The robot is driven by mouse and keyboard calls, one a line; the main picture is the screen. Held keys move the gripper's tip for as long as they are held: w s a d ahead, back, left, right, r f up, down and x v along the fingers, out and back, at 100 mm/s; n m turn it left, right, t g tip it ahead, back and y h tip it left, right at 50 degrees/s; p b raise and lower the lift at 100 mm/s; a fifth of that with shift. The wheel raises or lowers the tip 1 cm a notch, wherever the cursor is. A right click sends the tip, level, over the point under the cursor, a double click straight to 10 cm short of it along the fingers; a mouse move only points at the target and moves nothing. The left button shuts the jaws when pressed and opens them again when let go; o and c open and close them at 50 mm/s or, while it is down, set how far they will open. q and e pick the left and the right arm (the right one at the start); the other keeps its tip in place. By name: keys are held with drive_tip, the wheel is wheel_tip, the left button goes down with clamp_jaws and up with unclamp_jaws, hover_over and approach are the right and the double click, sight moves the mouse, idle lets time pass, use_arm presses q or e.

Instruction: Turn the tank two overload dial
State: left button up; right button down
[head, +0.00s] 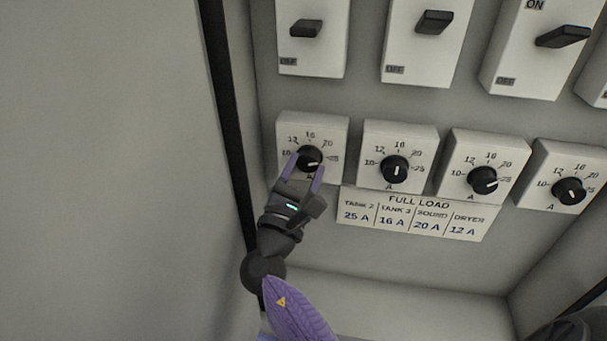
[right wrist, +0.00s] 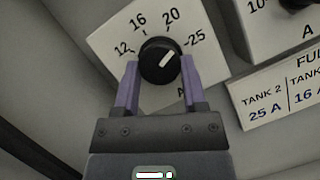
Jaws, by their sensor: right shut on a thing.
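The tank two overload dial (head: 309,154) is a round black knob with a white pointer line, on the leftmost white box in the lower row. Its scale shows 10, 12, 16, 20 and 25 A. In the right wrist view the knob (right wrist: 160,60) has its pointer line slanting up and right, about toward the 25 mark. My right gripper (head: 308,164) has one purple finger on each side of the knob and is shut on it. The full load label (head: 412,214) below reads 25 A under tank 2. My left gripper is not in view.
Three similar dials (head: 395,169) stand in a row to the right. Above are switch boxes with black levers (head: 434,22). A dark vertical edge (head: 225,110) and a plain grey panel (head: 100,150) lie close on the left. The space below the label is clear.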

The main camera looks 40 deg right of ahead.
drive_tip(key=shift+m+g, duration=0.6)
drive_tip(key=shift+m, duration=0.4)
drive_tip(key=shift+a+m+g, duration=0.1)
drive_tip(key=shift+m+g, duration=0.3)
drive_tip(key=shift+m, duration=0.4)
drive_tip(key=shift+w+m+b, duration=0.1)
drive_tip(key=shift+m+b, duration=0.2)
drive_tip(key=shift+m, duration=0.4)
drive_tip(key=shift+g+h, duration=0.3)
drive_tip(key=shift+g, duration=0.1)
